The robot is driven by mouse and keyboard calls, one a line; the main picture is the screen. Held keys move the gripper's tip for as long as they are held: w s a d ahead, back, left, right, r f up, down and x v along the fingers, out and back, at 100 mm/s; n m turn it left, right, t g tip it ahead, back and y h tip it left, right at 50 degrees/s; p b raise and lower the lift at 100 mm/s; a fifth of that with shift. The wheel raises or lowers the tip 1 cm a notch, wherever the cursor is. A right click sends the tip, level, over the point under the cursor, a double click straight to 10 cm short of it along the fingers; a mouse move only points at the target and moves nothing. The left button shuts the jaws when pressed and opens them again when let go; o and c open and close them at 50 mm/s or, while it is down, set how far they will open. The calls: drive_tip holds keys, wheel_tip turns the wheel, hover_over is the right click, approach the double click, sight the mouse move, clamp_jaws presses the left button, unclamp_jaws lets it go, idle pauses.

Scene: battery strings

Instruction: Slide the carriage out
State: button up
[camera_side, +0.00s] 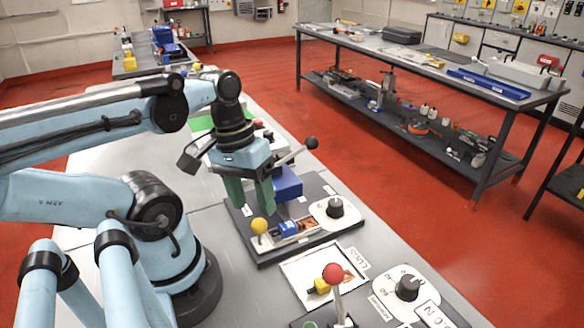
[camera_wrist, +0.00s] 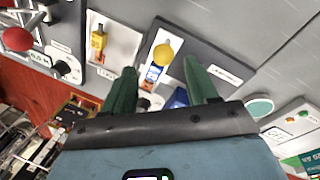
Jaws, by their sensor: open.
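A dark fixture plate (camera_side: 262,257) lies on the bench in the side view, with a light slot along its front. A yellow ball knob (camera_side: 259,226) stands at the slot's left end. A small blue block (camera_side: 288,228), perhaps part of the carriage, sits in the slot. My gripper (camera_side: 254,206) is open, its green fingers pointing down just above the yellow knob. In the wrist view the knob (camera_wrist: 163,54) shows between and beyond the two fingertips (camera_wrist: 160,66); I cannot tell whether either finger touches it. The carriage's outline is partly hidden.
A larger blue block (camera_side: 287,184) stands behind the slot, close to my gripper. A black rotary knob (camera_side: 335,207) is at the right, and a black-ball lever (camera_side: 311,143) leans above. A red-ball lever (camera_side: 333,274) and a white tray (camera_side: 300,285) with a yellow part are in front.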

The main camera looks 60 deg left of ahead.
wheel_tip(320, 180, up, 7)
idle(0.3)
drive_tip(key=w+d+f+m+t+y, duration=0.1)
drive_tip(key=w+f+m+t, duration=0.1)
drive_tip(key=w, duration=0.4)
drive_tip(key=w+d+f+m+t, duration=0.1)
drive_tip(key=w+f+m+t, duration=0.1)
drive_tip(key=w+m+t, duration=0.2)
drive_tip(key=w, duration=0.2)
drive_tip(key=shift+w+f+m+y, duration=0.3)
drive_tip(key=shift+w+m+y, duration=0.1)
